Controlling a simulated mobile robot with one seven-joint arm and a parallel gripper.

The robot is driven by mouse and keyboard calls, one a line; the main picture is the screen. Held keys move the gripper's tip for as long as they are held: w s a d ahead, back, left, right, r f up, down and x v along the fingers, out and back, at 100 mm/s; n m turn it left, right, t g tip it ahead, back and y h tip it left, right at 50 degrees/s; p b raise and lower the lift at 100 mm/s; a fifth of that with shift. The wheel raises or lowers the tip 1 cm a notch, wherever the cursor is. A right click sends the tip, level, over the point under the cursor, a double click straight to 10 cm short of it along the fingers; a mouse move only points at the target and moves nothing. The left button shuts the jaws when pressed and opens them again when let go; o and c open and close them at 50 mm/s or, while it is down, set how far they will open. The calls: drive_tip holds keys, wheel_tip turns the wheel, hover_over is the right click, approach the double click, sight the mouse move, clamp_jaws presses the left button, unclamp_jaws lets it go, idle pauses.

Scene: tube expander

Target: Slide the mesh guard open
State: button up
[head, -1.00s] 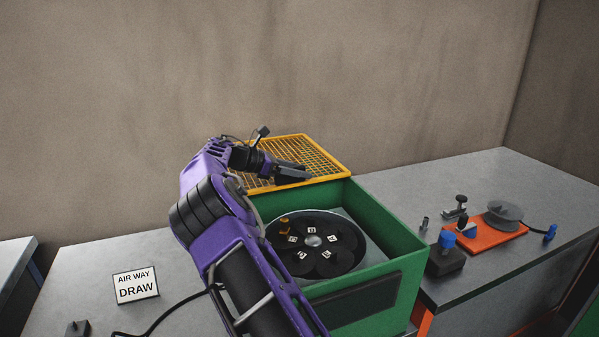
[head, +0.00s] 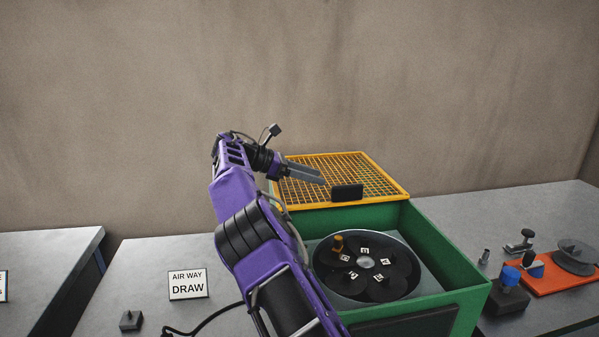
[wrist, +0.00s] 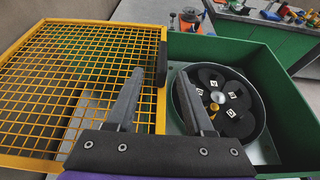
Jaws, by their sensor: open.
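The yellow mesh guard (head: 365,177) lies at the back of the green box (head: 440,250), behind its opening, and leaves the round dial inside uncovered. A black handle block (head: 347,192) stands on the guard's front edge. In the wrist view the mesh (wrist: 70,90) fills the left side and the handle (wrist: 162,62) shows beyond my fingers. My gripper (head: 322,180) is open and empty, just left of the handle and above the mesh. In the wrist view my gripper (wrist: 160,95) has one finger over the mesh and one over the dial side.
The black dial (head: 367,262) with numbered tiles sits in the box. A sign reading AIR WAY DRAW (head: 187,284) stands on the left bench. An orange plate (head: 560,278) with fixtures and a blue-topped block (head: 508,292) are at the right. A wall rises behind.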

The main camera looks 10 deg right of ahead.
drive_tip(key=shift+v, duration=1.9)
